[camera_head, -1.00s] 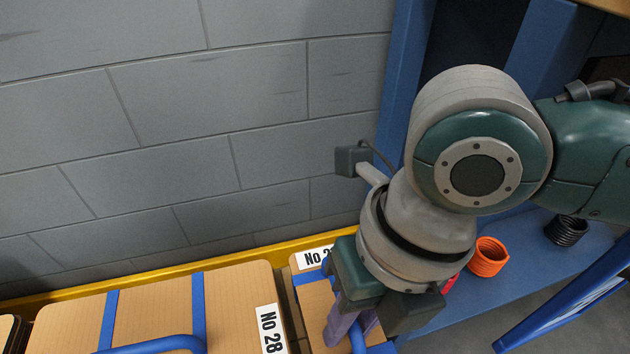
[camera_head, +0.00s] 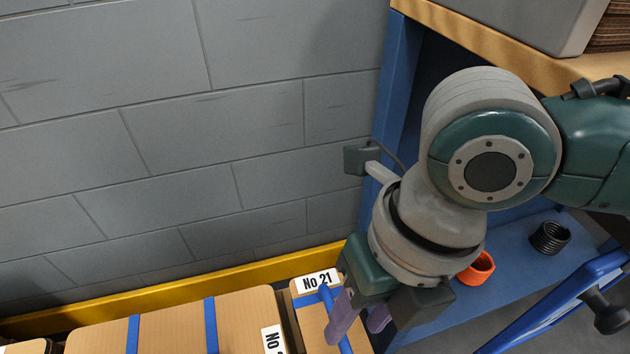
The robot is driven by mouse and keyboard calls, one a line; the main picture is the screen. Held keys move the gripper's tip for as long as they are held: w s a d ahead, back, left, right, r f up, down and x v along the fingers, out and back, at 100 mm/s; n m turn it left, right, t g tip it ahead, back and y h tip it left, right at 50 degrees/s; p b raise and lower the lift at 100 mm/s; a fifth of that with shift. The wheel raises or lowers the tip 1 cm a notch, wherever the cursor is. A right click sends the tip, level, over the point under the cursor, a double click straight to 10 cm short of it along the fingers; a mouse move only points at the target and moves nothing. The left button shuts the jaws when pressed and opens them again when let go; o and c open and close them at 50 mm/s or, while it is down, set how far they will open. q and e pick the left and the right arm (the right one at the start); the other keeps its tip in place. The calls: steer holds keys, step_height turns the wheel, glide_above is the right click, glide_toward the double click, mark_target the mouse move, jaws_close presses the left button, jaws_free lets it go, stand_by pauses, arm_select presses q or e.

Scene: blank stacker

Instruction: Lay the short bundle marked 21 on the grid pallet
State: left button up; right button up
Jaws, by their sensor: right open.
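The short bundle marked No 21 (camera_head: 309,311) lies at the right end of the yellow-edged holder. It is a narrow light-brown stack with a blue strap and a white label at its far end. My right gripper (camera_head: 360,322) is right over it, fingers pointing down, open. One purple finger is beside the blue strap; whether it touches cannot be told. The bundle's near end is cut off by the frame's bottom edge. The grid pallet is not in view. My left gripper is not in view.
A wider bundle (camera_head: 245,312) with two blue straps lies close on the left. A yellow rail (camera_head: 190,278) and grey block wall stand behind. A blue bench (camera_head: 392,115) is at right, with an orange coil (camera_head: 476,268) and a black coil (camera_head: 550,237) on its lower shelf.

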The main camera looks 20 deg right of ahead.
step_height(320, 180, up, 6)
steer(key=d+p, duration=0.1)
steer(key=p, duration=0.4)
steer(key=s+a+r+m+t+y, duration=0.1)
steer(key=s+a+r+m, duration=0.15)
steer(key=m, duration=0.35)
steer(key=s+a+r+m+t+y, duration=0.1)
steer(key=a+m, duration=0.3)
steer(key=m, duration=0.3)
arm_select(q)
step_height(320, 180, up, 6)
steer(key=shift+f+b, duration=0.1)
steer(key=shift+b, duration=0.2)
arm_select(e)
steer(key=s+d+r+m+h, duration=0.1)
steer(key=s+d+m+h, duration=0.1)
steer(key=d+m, duration=0.5)
steer(key=s+d+m+t+h, duration=0.1)
steer(key=s+d+m+h, duration=0.1)
steer(key=d+m, duration=0.6)
steer(key=m, duration=0.6)
steer(key=shift+s+r+m+t, duration=0.3)
steer(key=shift+r, duration=0.05)
steer(key=shift+r, duration=0.1)
